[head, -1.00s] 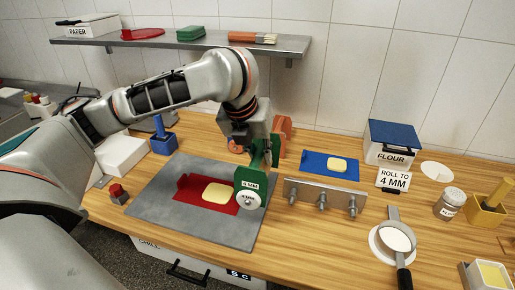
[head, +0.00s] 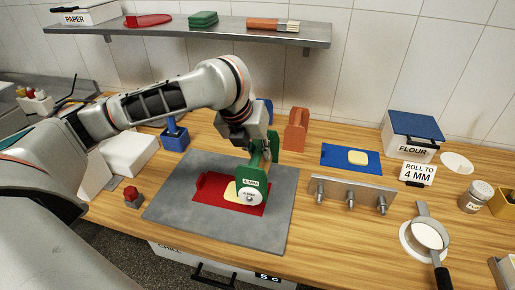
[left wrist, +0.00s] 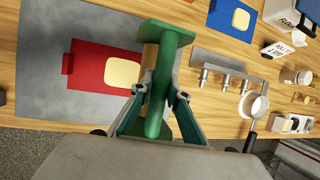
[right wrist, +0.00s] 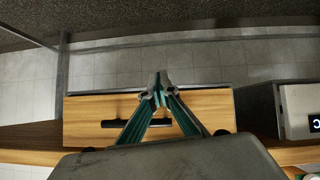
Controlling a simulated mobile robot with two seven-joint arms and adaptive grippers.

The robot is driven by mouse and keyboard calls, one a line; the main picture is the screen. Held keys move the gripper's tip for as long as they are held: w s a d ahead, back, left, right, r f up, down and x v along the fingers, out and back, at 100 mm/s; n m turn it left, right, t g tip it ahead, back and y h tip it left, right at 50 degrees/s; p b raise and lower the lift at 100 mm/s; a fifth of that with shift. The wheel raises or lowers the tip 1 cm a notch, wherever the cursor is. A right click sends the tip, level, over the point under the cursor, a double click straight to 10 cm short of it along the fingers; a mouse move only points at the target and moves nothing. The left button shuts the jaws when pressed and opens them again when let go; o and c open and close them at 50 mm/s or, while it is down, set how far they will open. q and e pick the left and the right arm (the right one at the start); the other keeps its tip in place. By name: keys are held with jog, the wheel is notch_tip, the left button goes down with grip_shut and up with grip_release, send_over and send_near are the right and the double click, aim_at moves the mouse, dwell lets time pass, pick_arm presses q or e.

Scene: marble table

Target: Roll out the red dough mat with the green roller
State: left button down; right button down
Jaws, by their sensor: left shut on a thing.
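The red dough mat (head: 215,181) lies on a grey slab, with a pale yellow dough piece (head: 231,190) on it. Both also show in the left wrist view, as the mat (left wrist: 88,60) and the dough (left wrist: 122,72). My left gripper (head: 262,150) is shut on the green roller (head: 250,184).
A metal bar with several pegs (head: 352,193) stands right of the slab (head: 180,220). A blue mat (head: 335,155) with dough lies behind it. An orange holder (head: 297,130), flour box (head: 411,135), sieve (head: 424,237) and red-topped block (head: 132,196) stand around.

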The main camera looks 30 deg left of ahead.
pick_arm(q)
jog(key=shift+f+b, duration=0.5)
jog(key=shift+f, duration=2.55)
jog(key=shift+f, duration=0.95)
jog(key=shift+s+a, duration=0.25)
jog(key=shift+a, duration=0.5)
jog(key=shift+s+a, duration=0.2)
jog(key=shift+a, duration=0.55)
jog(key=shift+s+a, duration=0.35)
jog(key=shift+a, duration=1.05)
jog(key=shift+s+a, duration=0.3)
jog(key=shift+a, duration=1.1)
jog(key=shift+s+a, duration=0.35)
jog(key=shift+a, duration=1.05)
jog(key=shift+w+d, duration=0.45)
jog(key=shift+d, duration=1.2)
jog(key=shift+w+d, duration=0.4)
jog(key=shift+d, duration=1.3)
jog(key=shift+w+d, duration=0.45)
jog(key=shift+d, duration=1.2)
jog(key=shift+s+a, duration=0.2)
jog(key=shift+a, duration=0.6)
jog(key=shift+s+a, duration=0.2)
jog(key=shift+a, duration=0.55)
jog(key=shift+a, duration=0.1)
